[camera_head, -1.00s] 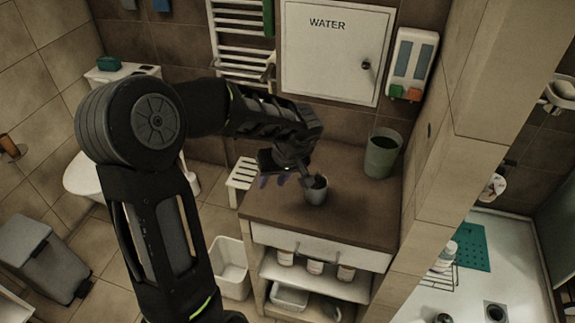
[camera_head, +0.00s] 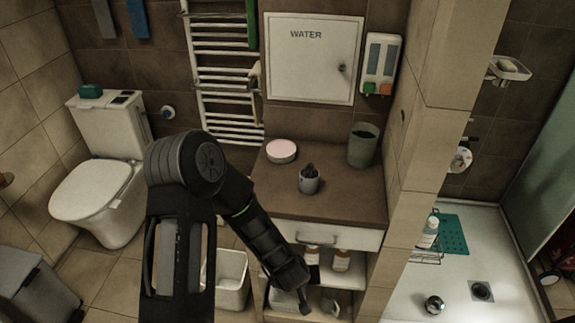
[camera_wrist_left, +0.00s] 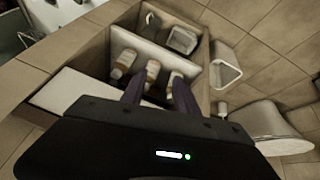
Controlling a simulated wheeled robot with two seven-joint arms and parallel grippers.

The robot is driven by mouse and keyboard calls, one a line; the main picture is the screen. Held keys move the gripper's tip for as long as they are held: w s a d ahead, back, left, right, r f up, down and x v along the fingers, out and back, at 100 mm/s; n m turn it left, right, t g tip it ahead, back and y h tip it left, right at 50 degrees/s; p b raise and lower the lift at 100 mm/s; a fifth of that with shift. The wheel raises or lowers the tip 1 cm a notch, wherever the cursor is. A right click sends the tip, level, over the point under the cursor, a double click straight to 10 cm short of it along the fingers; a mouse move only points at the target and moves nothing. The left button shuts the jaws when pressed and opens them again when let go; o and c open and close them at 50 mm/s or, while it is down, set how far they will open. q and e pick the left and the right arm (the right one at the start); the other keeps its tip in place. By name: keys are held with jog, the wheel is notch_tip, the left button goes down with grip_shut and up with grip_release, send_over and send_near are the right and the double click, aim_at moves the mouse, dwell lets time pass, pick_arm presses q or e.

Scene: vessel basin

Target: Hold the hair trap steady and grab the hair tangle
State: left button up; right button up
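A grey cup (camera_head: 310,183) stands upright on the brown counter, with a dark spiky clump (camera_head: 310,170) at its mouth; I cannot tell whether this is the hair tangle. A square drain (camera_head: 481,291) is set in the white shower floor, and a small round metal piece (camera_head: 434,304) lies left of it; I cannot tell whether either is the hair trap. My left gripper (camera_head: 304,302) is low in front of the cabinet shelves, below and apart from the cup. In the left wrist view its two fingers (camera_wrist_left: 157,88) are apart, with nothing between them. My right gripper is not in view.
The counter (camera_head: 350,195) also holds a pink-topped round tin (camera_head: 281,150) and a green tumbler (camera_head: 363,145). Bottles (camera_head: 341,260) stand on the shelf below. A white bin (camera_head: 232,280) is left of the cabinet. A tiled wall (camera_head: 430,150) separates counter and shower.

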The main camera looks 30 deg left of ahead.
pick_arm(q)
jog(key=s+d+f+m+g+h, duration=0.2)
jog(key=s+d+f, duration=0.2)
jog(key=s+d, duration=0.3)
jog(key=s+d+f+m+g+h, duration=0.2)
jog(key=s+d+f, duration=0.3)
jog(key=s, duration=0.8)
jog(key=shift+d+g+h+b, duration=0.4)
jog(key=shift+d+g+h, duration=0.1)
jog(key=shift+d, duration=0.7)
jog(key=shift+w+a+r, duration=0.1)
jog(key=shift+a, duration=0.05)
